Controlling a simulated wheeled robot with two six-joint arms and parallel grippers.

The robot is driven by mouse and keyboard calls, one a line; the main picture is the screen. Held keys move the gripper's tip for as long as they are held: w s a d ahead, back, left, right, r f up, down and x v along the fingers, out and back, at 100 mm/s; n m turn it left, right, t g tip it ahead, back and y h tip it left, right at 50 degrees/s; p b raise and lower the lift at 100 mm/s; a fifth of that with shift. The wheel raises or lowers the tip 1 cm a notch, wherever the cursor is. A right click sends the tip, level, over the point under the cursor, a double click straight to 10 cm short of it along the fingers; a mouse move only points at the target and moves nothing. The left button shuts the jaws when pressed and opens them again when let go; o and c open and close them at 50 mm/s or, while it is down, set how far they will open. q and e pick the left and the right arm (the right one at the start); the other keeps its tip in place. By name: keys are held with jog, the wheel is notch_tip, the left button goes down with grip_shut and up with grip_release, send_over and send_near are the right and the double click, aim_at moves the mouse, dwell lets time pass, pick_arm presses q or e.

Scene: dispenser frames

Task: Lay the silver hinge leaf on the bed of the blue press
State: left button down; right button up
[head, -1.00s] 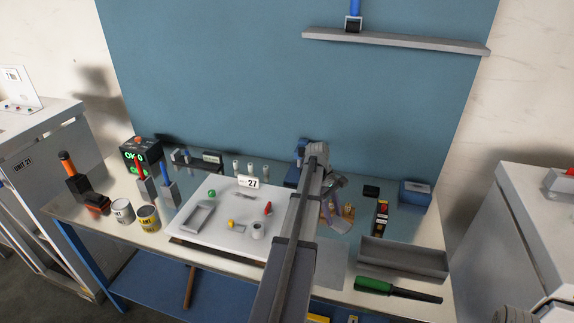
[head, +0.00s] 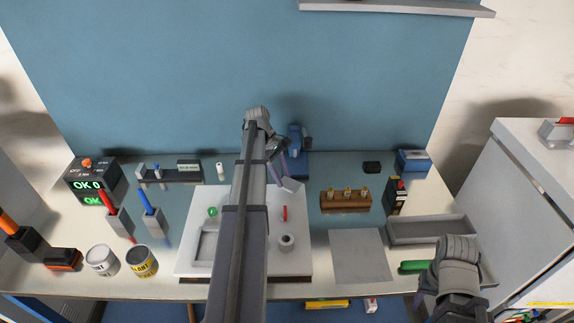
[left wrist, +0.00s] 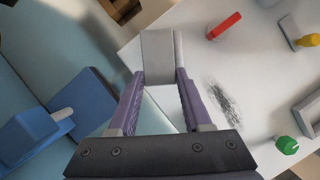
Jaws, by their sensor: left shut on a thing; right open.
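The silver hinge leaf (left wrist: 158,58) is a flat grey plate between the purple fingers of my left gripper (left wrist: 160,76). In the head view, the leaf (head: 292,185) hangs by the right edge of the white board, below the left gripper (head: 281,166), which is shut on it. The blue press (head: 297,140) stands at the back of the bench, just behind and right of this gripper. The press also shows at the left of the left wrist view (left wrist: 28,132), apart from the leaf. My right gripper (head: 428,288) is at the lower right, open, its fingers hard to make out.
The white board (head: 262,262) holds a red piece (head: 285,213) and a grey ring (head: 287,242). A wooden block (head: 345,203) stands right of it. A grey tray (head: 428,229) and green-handled tool (head: 412,266) lie near my right arm. The grey mat (head: 360,257) is bare.

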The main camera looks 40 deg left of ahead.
pick_arm(q)
jog(key=s+a+r+n+t+y+p, duration=0.1)
jog(key=a+r+n+p, duration=0.15)
jog(key=a, duration=0.45)
jog(key=s+a+r+n+t+p, duration=0.1)
jog(key=s+a+n, duration=0.15)
jog(key=a, duration=0.55)
jog(key=shift+n, duration=0.8)
jog(key=f+b, duration=0.2)
jog(key=a+f+b, duration=0.1)
jog(key=f+b, duration=0.3)
jog(key=shift+a+f+b, duration=0.15)
jog(key=shift+a+b, duration=0.15)
jog(key=shift+b, duration=0.05)
jog(key=shift+w+d, duration=0.1)
jog(key=shift+w, duration=0.05)
send_near(291, 168)
jog(key=shift+x, duration=1.15)
jog(key=shift+d, duration=0.25)
jog(key=shift+w+d, duration=0.15)
jog(key=shift+w, duration=0.15)
notch_tip(291, 168, down, 3)
jog(key=b, duration=0.3)
jog(key=shift+w+d+f, duration=0.1)
jog(key=shift+f, duration=0.1)
